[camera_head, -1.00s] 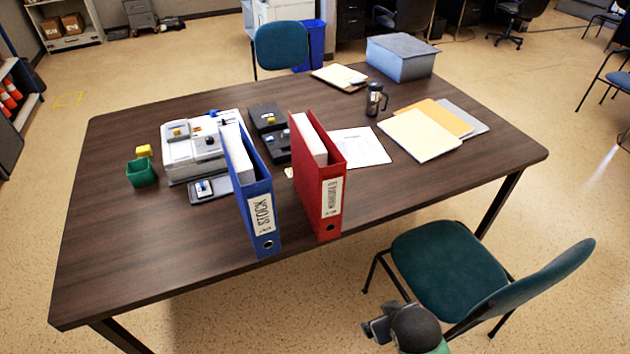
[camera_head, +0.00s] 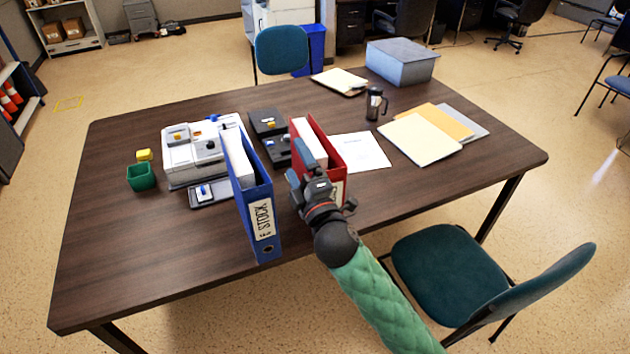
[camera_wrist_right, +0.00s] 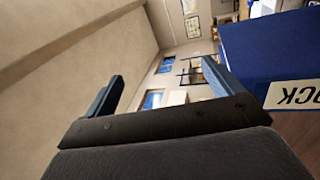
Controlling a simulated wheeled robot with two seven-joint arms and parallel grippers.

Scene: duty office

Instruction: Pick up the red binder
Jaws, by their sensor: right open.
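The red binder (camera_head: 333,152) stands upright on the dark table, and my right gripper and arm hide much of its spine in the head view. My right gripper (camera_head: 305,165) is open at the near end of the red binder; whether it touches the binder I cannot tell. In the right wrist view the two fingers (camera_wrist_right: 163,92) are apart with nothing between them. The red binder cannot be made out there. My left gripper is not in view.
A blue binder (camera_head: 261,213) stands just left of the red one; it also fills the right of the wrist view (camera_wrist_right: 270,48). Grey devices (camera_head: 190,160), a paper sheet (camera_head: 366,152) and a black flask (camera_head: 375,104) are nearby. A chair (camera_head: 447,268) stands at the front right.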

